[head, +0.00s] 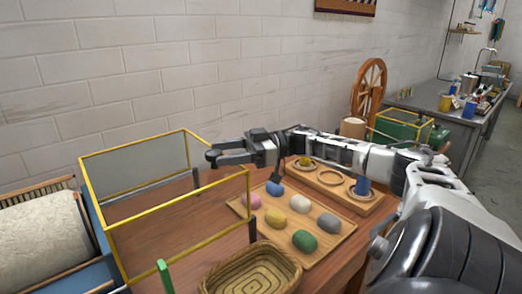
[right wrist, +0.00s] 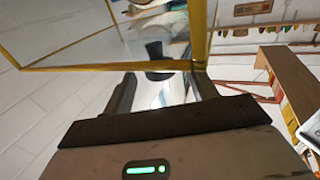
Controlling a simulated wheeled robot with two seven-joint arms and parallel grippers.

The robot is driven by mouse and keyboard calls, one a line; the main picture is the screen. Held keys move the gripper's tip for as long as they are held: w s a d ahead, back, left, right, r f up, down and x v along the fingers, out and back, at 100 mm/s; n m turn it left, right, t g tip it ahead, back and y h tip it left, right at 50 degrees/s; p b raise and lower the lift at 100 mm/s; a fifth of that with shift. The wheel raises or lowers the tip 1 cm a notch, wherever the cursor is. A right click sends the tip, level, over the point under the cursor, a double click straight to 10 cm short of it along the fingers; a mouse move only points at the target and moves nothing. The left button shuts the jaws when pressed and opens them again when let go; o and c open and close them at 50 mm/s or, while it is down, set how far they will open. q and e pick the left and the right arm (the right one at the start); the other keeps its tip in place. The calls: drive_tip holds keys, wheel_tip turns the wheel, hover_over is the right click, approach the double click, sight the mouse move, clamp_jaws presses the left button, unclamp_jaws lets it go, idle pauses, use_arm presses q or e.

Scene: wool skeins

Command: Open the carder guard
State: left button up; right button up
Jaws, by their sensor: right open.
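The carder guard (head: 178,204) is a yellow-edged frame with clear panels, on the left in the head view. It rises beside the wool-covered drum (head: 38,240) of the carder, above the brown table. I cannot tell whether it is latched. My right gripper (head: 212,156) is open and empty, at the guard's back right top corner. In the right wrist view a yellow bar of the guard (right wrist: 110,66) crosses just beyond the open fingers (right wrist: 165,88), close to a corner of the frame. I cannot tell if they touch. My left gripper is out of view.
A wooden tray (head: 334,225) with several coloured wool skeins and a board with round recesses (head: 329,177) lie under my right arm. A wicker basket (head: 252,272) stands at the front. A green upright piece (head: 164,276) stands near the guard's front edge.

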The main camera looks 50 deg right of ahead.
drive_tip(key=b+v, duration=0.1)
drive_tip(key=v, duration=1)
drive_tip(key=shift+b, duration=0.3)
drive_tip(key=shift+d, duration=0.1)
